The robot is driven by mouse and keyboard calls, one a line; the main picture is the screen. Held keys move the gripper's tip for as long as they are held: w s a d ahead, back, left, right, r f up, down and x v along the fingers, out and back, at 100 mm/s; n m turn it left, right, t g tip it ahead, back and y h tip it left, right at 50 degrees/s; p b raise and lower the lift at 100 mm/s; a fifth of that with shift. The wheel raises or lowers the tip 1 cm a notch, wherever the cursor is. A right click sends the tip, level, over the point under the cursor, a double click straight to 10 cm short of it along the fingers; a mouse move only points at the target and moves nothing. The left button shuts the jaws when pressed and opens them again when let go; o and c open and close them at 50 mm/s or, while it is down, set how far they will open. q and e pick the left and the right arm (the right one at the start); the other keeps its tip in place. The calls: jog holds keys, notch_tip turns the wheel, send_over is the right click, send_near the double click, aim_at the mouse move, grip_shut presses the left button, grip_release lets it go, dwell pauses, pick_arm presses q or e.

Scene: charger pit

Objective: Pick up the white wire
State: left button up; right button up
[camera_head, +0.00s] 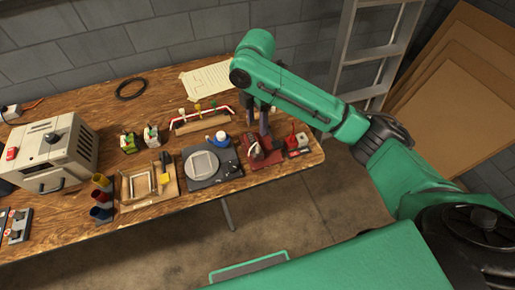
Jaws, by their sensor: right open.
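My right gripper (258,132) reaches in from the right on its green arm. It points down just above the dark red tray (266,160) near the table's right end. Its dark fingers are apart. A small pale item (255,152) lies in the tray below the fingers, partly hidden; I cannot tell whether it is the white wire. I cannot clearly make out a white wire elsewhere. My left gripper is not in view.
A ladder (378,45) stands behind.

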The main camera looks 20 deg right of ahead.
aim_at(258, 146)
notch_tip(258, 146, down, 12)
jog(key=shift+d+r+p, duration=0.1)
jog(key=shift+d+p, duration=0.05)
jog(key=shift+p, duration=0.75)
grip_shut()
